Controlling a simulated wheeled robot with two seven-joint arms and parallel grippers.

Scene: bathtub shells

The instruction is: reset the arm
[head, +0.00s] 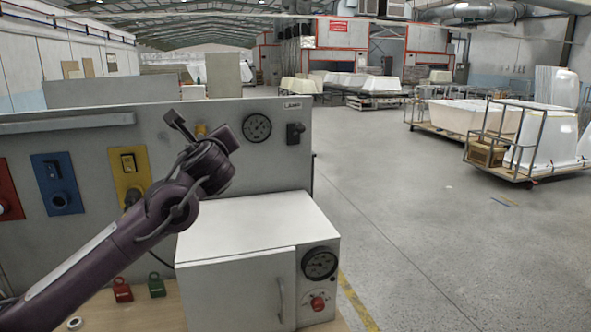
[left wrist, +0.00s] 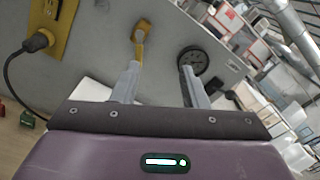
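My left arm comes in from the left in the head view, over the bench. Its gripper (head: 203,130) is up in front of the grey panel (head: 85,155), above the white box-shaped machine (head: 240,230). In the left wrist view my left gripper (left wrist: 158,82) has its two fingers spread apart with nothing between them. Beyond the fingers are a yellow part (left wrist: 141,32) and a round gauge (left wrist: 193,60) on the panel. My right gripper is not in either view.
Red (head: 122,290) and green (head: 157,285) padlock-like items stand on the bench. The panel carries coloured socket plates, including a blue one (head: 57,184). Carts with white tub shells (head: 540,140) stand at right; the floor between is clear.

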